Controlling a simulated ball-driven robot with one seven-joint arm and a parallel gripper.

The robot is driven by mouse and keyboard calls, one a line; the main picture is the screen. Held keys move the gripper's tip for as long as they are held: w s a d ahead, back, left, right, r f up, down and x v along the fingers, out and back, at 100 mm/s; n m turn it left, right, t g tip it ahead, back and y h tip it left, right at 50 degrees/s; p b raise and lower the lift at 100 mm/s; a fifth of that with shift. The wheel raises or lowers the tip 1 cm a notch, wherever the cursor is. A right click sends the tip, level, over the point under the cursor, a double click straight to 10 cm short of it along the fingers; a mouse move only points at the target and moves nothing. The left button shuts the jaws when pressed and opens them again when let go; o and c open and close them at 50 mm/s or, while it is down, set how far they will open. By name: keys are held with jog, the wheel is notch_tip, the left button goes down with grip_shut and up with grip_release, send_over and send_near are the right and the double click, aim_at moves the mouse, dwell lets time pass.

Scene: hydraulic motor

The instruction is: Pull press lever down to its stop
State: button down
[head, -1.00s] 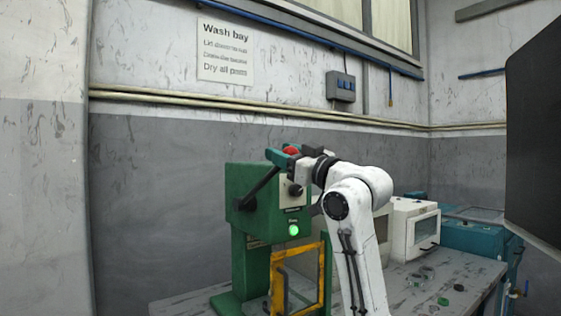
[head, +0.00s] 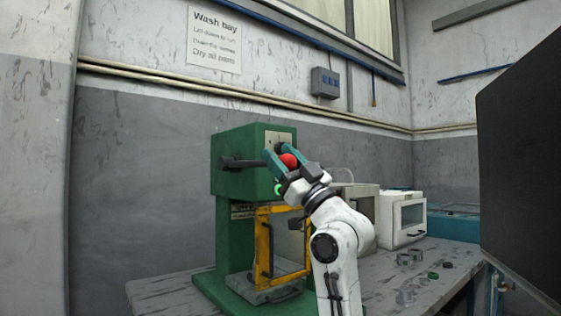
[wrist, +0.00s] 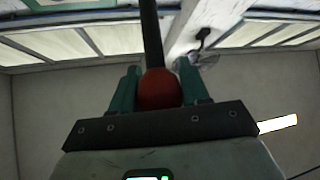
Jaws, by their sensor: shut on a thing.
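The green press (head: 233,165) stands on the bench in the head view. Its dark lever (head: 240,163) sticks out near the top of the press head, about level. The lever's red ball knob (head: 289,160) is between the fingers of my gripper (head: 277,161). In the wrist view, the red knob (wrist: 159,89) sits between the two green fingers, with the dark lever rod (wrist: 151,35) running up from it. My gripper is shut on the knob.
A yellow-framed guard (head: 264,250) stands at the front of the press, below my gripper. A white box-shaped machine (head: 402,217) and several small parts lie on the bench (head: 160,290) to the right. A dark panel (head: 525,150) fills the right side.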

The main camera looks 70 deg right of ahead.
jog(key=shift+w+d+f+b, duration=0.1)
jog(key=shift+f+b, duration=1.25)
jog(key=shift+f, duration=0.8)
jog(key=c, duration=0.6)
grip_release()
jog(key=shift+o, duration=0.2)
jog(key=v, duration=1)
jog(key=shift+s+f+b, duration=0.25)
jog(key=shift+f+b, duration=0.05)
jog(key=shift+b, duration=0.05)
